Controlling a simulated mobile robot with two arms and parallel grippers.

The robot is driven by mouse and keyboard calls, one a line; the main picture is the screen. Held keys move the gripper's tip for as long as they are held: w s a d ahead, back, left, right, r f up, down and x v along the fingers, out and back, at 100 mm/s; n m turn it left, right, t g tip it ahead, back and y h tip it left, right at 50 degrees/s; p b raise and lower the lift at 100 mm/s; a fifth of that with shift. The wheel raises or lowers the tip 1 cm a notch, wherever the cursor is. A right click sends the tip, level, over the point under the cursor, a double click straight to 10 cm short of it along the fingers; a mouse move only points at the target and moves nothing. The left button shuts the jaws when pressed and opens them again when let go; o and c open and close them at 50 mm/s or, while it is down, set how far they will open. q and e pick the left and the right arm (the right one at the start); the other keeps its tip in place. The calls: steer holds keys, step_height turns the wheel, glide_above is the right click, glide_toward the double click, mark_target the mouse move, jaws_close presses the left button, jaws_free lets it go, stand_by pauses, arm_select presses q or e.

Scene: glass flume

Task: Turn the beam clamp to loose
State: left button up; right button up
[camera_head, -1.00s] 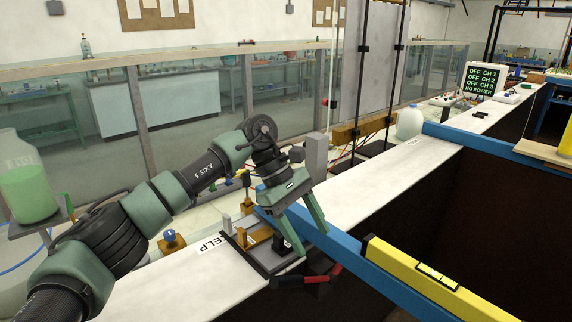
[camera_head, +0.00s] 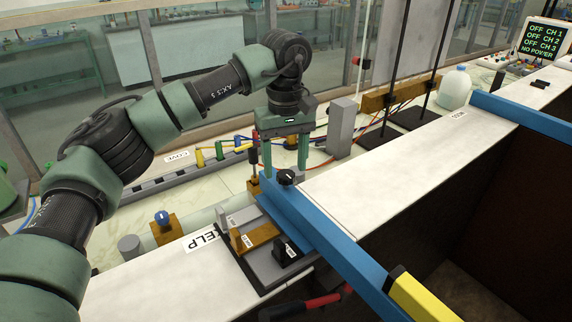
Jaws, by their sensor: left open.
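The gripper holds nothing. I cannot tell whether the fingers touch the knob. A dark plate (camera_head: 262,270) beside the beam carries labelled brass and grey blocks and a black block (camera_head: 286,251). My right gripper is not in view.
A red and black handle (camera_head: 318,302) juts out below the plate. A grey upright block (camera_head: 341,128) stands just behind the gripper. A blue-knobbed brass fitting (camera_head: 164,224) is at left. The white ledge (camera_head: 400,160) is mostly clear.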

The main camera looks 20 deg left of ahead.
arm_select(q)
steer(key=shift+w+f, duration=0.1)
steer(key=shift+f, duration=0.8)
jaws_close()
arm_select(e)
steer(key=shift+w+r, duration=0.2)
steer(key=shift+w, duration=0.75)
